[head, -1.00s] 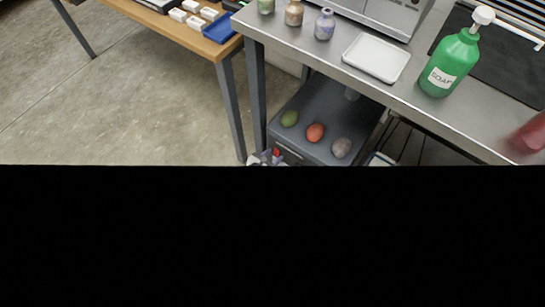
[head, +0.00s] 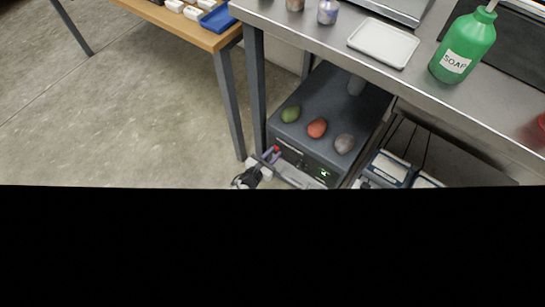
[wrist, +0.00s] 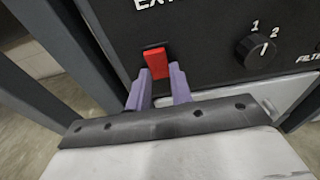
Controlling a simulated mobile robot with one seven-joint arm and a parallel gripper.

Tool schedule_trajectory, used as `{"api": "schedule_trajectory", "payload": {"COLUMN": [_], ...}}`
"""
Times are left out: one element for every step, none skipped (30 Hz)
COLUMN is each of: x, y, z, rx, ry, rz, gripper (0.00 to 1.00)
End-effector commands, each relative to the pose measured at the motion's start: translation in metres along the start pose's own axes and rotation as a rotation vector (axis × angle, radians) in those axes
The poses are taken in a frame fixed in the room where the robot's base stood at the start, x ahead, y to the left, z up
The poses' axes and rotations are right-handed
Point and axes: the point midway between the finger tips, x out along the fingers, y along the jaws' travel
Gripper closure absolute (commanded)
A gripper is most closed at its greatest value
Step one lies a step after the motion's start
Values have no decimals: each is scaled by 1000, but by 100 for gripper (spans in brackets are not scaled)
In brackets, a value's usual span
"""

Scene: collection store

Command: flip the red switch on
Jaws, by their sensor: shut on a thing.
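The red switch (wrist: 156,63) is on the black front panel of a dark box (wrist: 205,50), under white lettering that is partly cut off. My gripper (wrist: 158,82) is right at the switch, with its purple fingers on either side of the switch's lower part. The fingers are shut on the switch. In the head view the box (head: 345,95) stands under the metal table, and my gripper (head: 272,154) reaches its left front corner, where a bit of red shows. I cannot tell the switch's position.
A black knob (wrist: 255,51) marked 1 and 2 is right of the switch. Green, red and grey egg-shaped things (head: 317,127) lie on the box. A table leg (head: 254,90) stands close on the left. A blue-and-white device (head: 388,167) is at right. Black covers the lower head view.

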Motion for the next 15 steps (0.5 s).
{"api": "schedule_trajectory", "payload": {"x": [0,0,0,0,0,0,0,0,0,0,0,0,0,0,0], "y": [0,0,0,0,0,0,0,0,0,0,0,0,0,0,0], "z": [-2,-1,-1,0,0,0,0,0,0,0,0,0,0,0,0], "rx": [0,1,1,1,1,1,1,1,1,1,1,1,1,0,1], "ry": [-3,-5,-6,-6,-6,-5,-5,-5,-5,-5,-5,-5,-5,-5,-5], "rz": [1,0,0,0,0,0,0,0,0,0,0,0,0,0,0], "gripper": [100,100,100,100,100,100,100,100,100,76,72,66,63,59,56]}}
